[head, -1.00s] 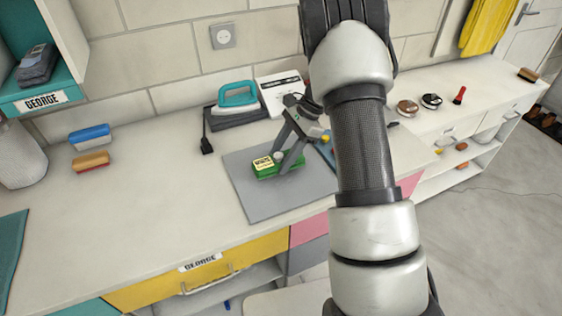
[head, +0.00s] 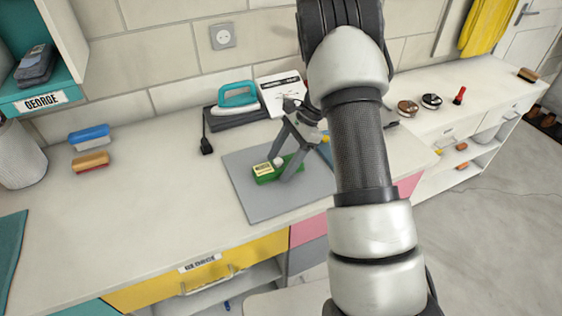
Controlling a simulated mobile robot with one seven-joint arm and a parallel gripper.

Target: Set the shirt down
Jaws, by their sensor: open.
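My gripper (head: 281,167) is open, with its fingers pointing down at a green box (head: 264,171) with a pale yellow label. The fingers overlap the box's right part; I cannot tell whether they touch it. The box lies on a grey mat (head: 258,205) on the white counter. No shirt is plainly seen in the gripper. A dark grey-blue folded item (head: 36,67), perhaps a shirt, lies in the teal cubby labelled GEORGE (head: 40,101) at the upper left. My arm hides part of the counter to the right of the mat.
Blue (head: 89,137) and orange (head: 90,161) brushes lie at the left. Shoe-polish tins (head: 431,101) are at the right. The counter's left middle is clear.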

